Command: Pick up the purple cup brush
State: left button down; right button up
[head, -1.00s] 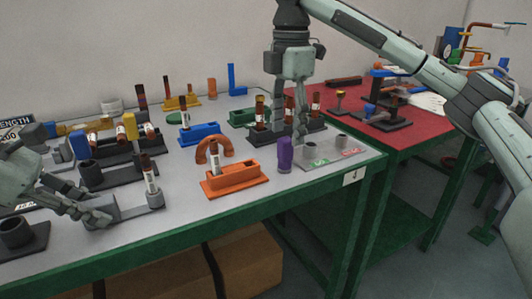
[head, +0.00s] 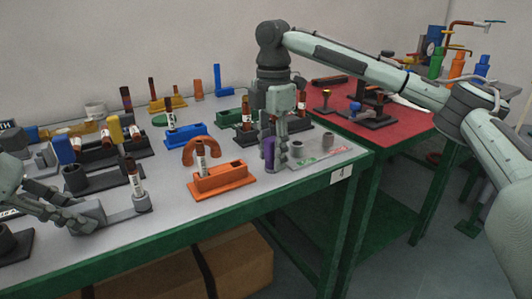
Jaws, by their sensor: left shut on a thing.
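The purple cup brush (head: 268,154) stands upright on the grey table, right of the orange holder, in the head view. My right gripper (head: 282,160) points down at it, its fingers against or just beside the brush's right side and partly covering it. Whether the fingers are spread around the brush is unclear. My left gripper (head: 82,222) is low at the table's left, shut on a grey block (head: 93,209) beside a dark grey holder with a brown-topped tube.
An orange holder (head: 221,181) with a tube and an orange arch stands left of the brush. A grey plate (head: 318,154) with round sockets lies to its right, near the table edge. Tube racks stand behind. A red table (head: 392,137) adjoins at right.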

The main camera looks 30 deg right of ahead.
aim_at(269, 139)
jog(key=c, duration=0.6)
jog(key=shift+r, duration=0.1)
jog(key=r, duration=0.9)
jog(key=shift+w+a+r, duration=0.1)
jog(key=shift+a+r, duration=0.25)
jog(key=shift+r, duration=0.05)
jog(key=a+r+n, duration=0.2)
jog(key=a, duration=0.6)
jog(key=a+r+n, duration=0.2)
jog(key=a+r, duration=0.1)
jog(key=a, duration=0.6)
jog(key=a+r+n, duration=0.2)
jog(key=a+r, duration=0.1)
jog(key=a, duration=0.6)
jog(key=shift+w+a, duration=0.2)
jog(key=shift+w, duration=0.2)
